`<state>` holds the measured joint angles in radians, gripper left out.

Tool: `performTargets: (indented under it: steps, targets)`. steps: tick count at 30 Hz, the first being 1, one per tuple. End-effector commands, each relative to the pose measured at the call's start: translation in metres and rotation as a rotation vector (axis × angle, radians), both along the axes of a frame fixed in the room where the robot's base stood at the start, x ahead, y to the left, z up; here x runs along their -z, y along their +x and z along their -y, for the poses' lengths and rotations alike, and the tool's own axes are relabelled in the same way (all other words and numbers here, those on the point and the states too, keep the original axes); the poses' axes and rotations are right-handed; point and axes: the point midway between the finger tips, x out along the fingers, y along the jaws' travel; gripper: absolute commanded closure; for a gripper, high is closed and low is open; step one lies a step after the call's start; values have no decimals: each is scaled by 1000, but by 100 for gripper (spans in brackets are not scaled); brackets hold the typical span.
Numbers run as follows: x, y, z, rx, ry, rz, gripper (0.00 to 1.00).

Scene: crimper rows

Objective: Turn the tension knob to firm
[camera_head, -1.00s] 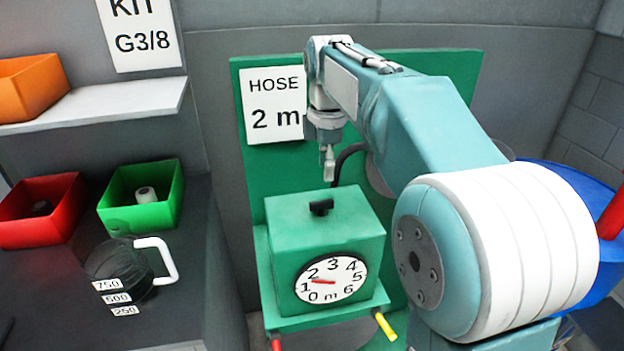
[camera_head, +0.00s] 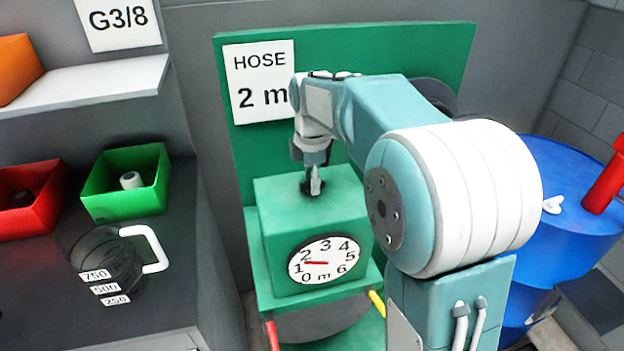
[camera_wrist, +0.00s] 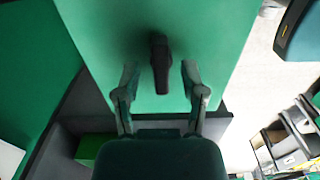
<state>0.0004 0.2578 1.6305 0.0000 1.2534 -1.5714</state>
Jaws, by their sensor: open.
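The tension knob (camera_wrist: 160,62) is a black bar-shaped handle on top of the green machine box (camera_head: 275,225). In the wrist view it lies between and slightly ahead of my two fingertips, with a gap on both sides. My gripper (camera_head: 313,182) points down over the knob and is open; it also shows in the wrist view (camera_wrist: 162,85). In the head view my fingers hide most of the knob. The white dial (camera_head: 322,260) on the box's front is numbered 0 to 6 m, and its red needle points between 1 and 2.
A sign (camera_head: 261,82) reading "HOSE 2 m" is on the green back panel. To the left are a green bin (camera_head: 127,205), a red bin (camera_head: 30,225) and a clear jug (camera_head: 100,258). A blue drum (camera_head: 560,225) stands at the right. A red lever and a yellow lever flank the box's base.

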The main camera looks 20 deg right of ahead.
Motion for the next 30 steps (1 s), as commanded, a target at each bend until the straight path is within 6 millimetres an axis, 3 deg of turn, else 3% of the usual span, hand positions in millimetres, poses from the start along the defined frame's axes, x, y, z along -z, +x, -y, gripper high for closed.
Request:
performTargets:
  steps: [8, 11, 12, 30]
  targets:
    - [3, 0, 0, 0, 0, 1, 46]
    - [3, 0, 0, 0, 0, 0, 81]
    - [3, 0, 0, 0, 0, 0, 99]
    - [3, 1, 0, 92, 0, 3, 100]
